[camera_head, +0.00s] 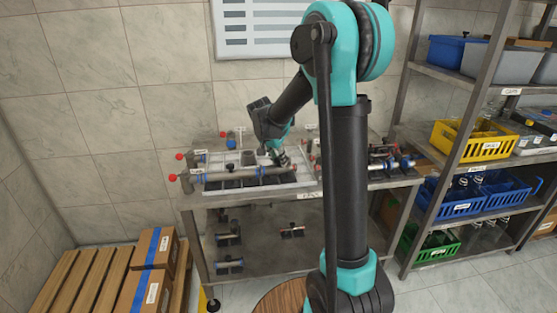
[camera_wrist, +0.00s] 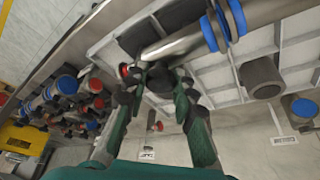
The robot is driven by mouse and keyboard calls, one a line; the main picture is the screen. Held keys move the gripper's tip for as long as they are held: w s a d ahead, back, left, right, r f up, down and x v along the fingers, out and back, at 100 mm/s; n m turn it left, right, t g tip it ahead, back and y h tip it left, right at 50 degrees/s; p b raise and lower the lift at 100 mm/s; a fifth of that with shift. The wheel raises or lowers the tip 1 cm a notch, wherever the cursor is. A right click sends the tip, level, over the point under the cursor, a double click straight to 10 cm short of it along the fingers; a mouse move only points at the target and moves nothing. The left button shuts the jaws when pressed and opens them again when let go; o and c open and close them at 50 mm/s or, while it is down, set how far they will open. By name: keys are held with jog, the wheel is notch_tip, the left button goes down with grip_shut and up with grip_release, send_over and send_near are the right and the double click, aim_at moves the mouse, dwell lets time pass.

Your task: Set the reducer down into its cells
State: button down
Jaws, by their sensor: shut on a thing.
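My gripper (camera_wrist: 165,82) is over the white divided tray (camera_wrist: 285,50) in the wrist view, its fingers closed on a small dark piece (camera_wrist: 160,80), which I take for the reducer. The fingertips hide most of the piece, so I cannot tell whether it touches a cell floor. In the head view my gripper (camera_head: 279,158) is low over the tray (camera_head: 262,187), close to a long grey pipe with fittings (camera_head: 240,171) lying across it. The same pipe with blue rings (camera_wrist: 205,35) runs just beyond the fingertips in the wrist view.
A dark grey cylinder (camera_wrist: 262,76) stands on the tray near a blue-ended fitting (camera_wrist: 302,106). Several pipe fittings crowd the bench's right side (camera_head: 385,163). Cartons (camera_head: 152,285) are at lower left. A shelf with a yellow bin (camera_head: 465,148) stands at right.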

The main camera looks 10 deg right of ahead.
jog(key=shift+f, duration=0.45)
jog(key=c, duration=1.2)
grip_release()
jog(key=shift+o, duration=0.2)
jog(key=v, duration=1.2)
